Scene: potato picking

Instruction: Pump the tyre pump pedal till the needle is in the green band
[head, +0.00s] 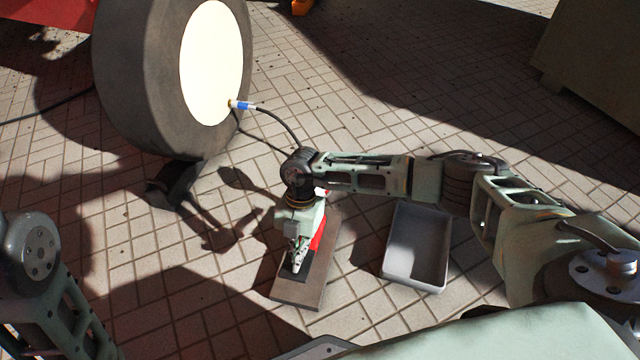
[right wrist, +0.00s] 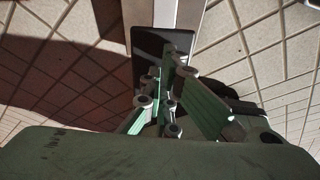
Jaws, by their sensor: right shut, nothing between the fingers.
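The tyre pump stands on a flat brown-grey base (head: 297,292) on the paving, with a red part (head: 318,236) partly behind my right gripper. Its black pedal (head: 312,268) lies under the gripper and also shows in the right wrist view (right wrist: 146,48). My right gripper (head: 296,268) points down, shut and empty, with its tips over or on the pedal; I cannot tell whether they touch. No gauge needle or green band can be made out. A black hose (head: 283,118) runs to the blue valve connector (head: 243,105) on the wheel. My left gripper is out of view.
A grey tray (head: 437,288) lies right of the pump. A large box (head: 595,60) stands at upper right. Paving between is clear.

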